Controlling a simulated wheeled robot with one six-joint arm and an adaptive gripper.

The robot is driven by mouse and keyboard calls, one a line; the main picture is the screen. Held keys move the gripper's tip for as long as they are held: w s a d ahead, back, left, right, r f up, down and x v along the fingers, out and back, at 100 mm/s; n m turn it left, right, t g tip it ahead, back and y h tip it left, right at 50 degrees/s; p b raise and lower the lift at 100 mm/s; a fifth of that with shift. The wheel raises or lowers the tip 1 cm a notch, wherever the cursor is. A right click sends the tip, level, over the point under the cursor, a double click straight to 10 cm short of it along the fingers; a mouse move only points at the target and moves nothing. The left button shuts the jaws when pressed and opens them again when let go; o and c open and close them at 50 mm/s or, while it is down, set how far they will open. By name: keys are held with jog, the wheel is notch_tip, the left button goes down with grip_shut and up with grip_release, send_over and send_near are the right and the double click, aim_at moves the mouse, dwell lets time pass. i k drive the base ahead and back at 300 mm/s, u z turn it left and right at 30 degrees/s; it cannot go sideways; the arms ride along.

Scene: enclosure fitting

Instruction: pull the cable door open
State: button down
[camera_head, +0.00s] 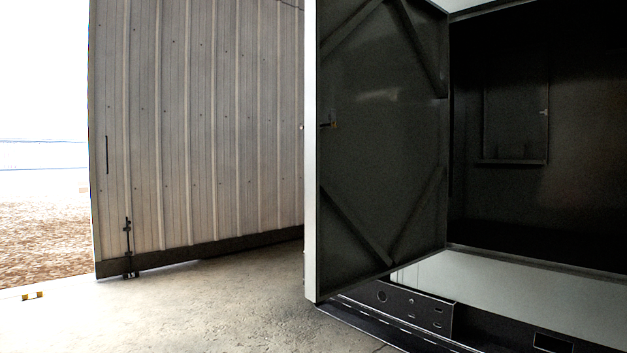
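A large door (380,140) with a dark inner face, diagonal braces and a pale edge stands swung out from the enclosure (535,215). I cannot tell which one is the cable door. My gripper is not in view.
A pale floor plate (510,285) and a dark slotted sill (410,308) lie along the enclosure's bottom. A corrugated metal door (200,130) stands behind at the left, beside a bright opening.

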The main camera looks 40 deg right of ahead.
aim_at(376, 183)
jog(key=z, duration=0.6)
jog(key=i, duration=1)
jog(key=z, duration=1.15)
jog(key=i, duration=0.25)
jog(key=z, duration=0.15)
